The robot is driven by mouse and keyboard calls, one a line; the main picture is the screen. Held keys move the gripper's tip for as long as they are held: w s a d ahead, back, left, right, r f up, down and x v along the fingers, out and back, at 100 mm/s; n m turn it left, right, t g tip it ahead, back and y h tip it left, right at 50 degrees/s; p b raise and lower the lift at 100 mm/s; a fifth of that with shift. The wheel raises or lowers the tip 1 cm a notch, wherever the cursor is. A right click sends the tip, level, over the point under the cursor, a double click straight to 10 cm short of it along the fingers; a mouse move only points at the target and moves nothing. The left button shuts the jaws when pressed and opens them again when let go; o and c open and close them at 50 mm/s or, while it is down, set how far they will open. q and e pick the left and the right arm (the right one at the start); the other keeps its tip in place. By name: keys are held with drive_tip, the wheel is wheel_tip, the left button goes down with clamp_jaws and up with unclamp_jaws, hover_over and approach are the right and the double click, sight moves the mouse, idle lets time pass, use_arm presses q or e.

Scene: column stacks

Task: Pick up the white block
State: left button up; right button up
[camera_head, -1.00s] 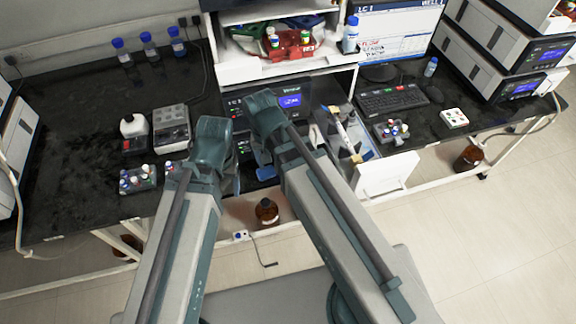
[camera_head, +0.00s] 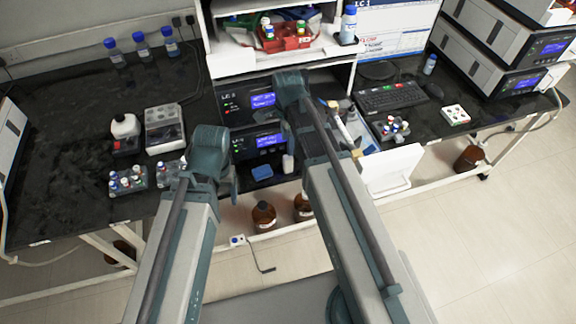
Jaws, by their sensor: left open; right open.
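A small upright white block (camera_head: 288,163) stands beside a flat blue block (camera_head: 262,173) in the opening below the stacked instruments, at the centre of the head view. My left gripper (camera_head: 228,178) is open and empty, to the left of both blocks and apart from them. My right gripper (camera_head: 287,124) is open and empty, above the white block in the picture and in front of the instruments. Its fingertips are partly hidden behind its own wrist.
The instrument stack (camera_head: 250,103) stands behind my grippers. Brown bottles (camera_head: 264,217) stand below. A keyboard (camera_head: 392,96) and another vial rack (camera_head: 390,131) are right.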

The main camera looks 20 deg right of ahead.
sight(288, 157)
wheel_tip(288, 157, down, 8)
drive_tip(key=b, duration=0.6)
drive_tip(key=shift+r+b, duration=0.2)
drive_tip(key=shift+b, duration=0.2)
drive_tip(key=shift+f, duration=0.1)
wheel_tip(288, 157, down, 5)
drive_tip(key=b, duration=0.5)
drive_tip(key=shift+d, duration=0.15)
drive_tip(key=c, duration=1.1)
drive_tip(key=shift+o, duration=0.2)
drive_tip(key=shift+r, duration=0.2)
